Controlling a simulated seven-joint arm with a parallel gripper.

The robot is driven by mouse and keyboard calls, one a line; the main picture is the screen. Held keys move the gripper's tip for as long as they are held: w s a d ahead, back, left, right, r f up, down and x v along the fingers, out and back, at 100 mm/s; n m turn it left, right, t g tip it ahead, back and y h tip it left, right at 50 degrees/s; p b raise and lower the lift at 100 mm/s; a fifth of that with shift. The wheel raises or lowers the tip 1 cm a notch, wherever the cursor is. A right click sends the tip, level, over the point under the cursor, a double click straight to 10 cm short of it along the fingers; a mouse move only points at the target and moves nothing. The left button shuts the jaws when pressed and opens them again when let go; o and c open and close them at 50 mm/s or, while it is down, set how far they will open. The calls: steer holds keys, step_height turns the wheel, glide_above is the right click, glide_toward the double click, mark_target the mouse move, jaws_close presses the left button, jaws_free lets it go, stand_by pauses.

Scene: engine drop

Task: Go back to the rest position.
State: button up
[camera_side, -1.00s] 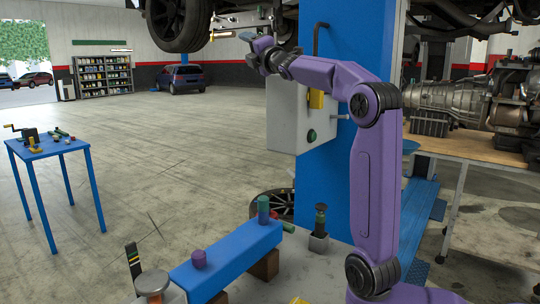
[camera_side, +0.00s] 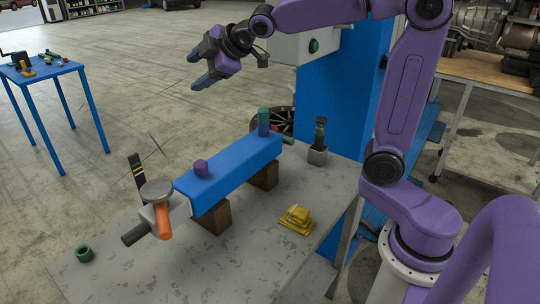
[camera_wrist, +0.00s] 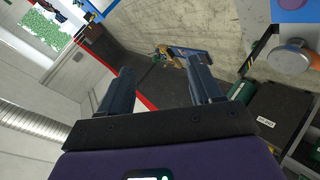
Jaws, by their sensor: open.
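My gripper (camera_side: 202,75) is in the air in the side view, up and to the left of the blue beam, with its two dark fingers apart and nothing between them. In the wrist view my gripper (camera_wrist: 160,86) also shows its two fingers spread and empty. My purple arm is bent, with its forearm reaching left across the blue column (camera_side: 335,110). The blue beam (camera_side: 230,172) lies on wooden blocks on the grey table, below and apart from my gripper.
An orange-handled tool (camera_side: 164,222), a green ring (camera_side: 84,254), yellow pieces (camera_side: 296,219) and a dark upright item (camera_side: 319,138) are on the grey table (camera_side: 260,255). A blue side table (camera_side: 75,71) stands left.

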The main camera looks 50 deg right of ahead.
steer(key=s+a+f+m+g, duration=0.1)
steer(key=s+a+f+g, duration=0.15)
steer(key=s+f, duration=0.5)
steer(key=s+a+f+g, duration=0.2)
steer(key=s+f+g, duration=0.2)
steer(key=s, duration=0.6)
steer(key=s+d+f+g, duration=0.2)
steer(key=s+f, duration=0.1)
steer(key=s, duration=0.6)
steer(key=s+d+f+g+h, duration=0.1)
steer(key=s+d+f+g, duration=0.1)
steer(key=s, duration=0.8)
step_height(320, 180, down, 2)
steer(key=shift+s+d+h, duration=0.2)
steer(key=shift+d+h, duration=0.1)
steer(key=shift+d, duration=0.25)
steer(key=shift+w, duration=0.1)
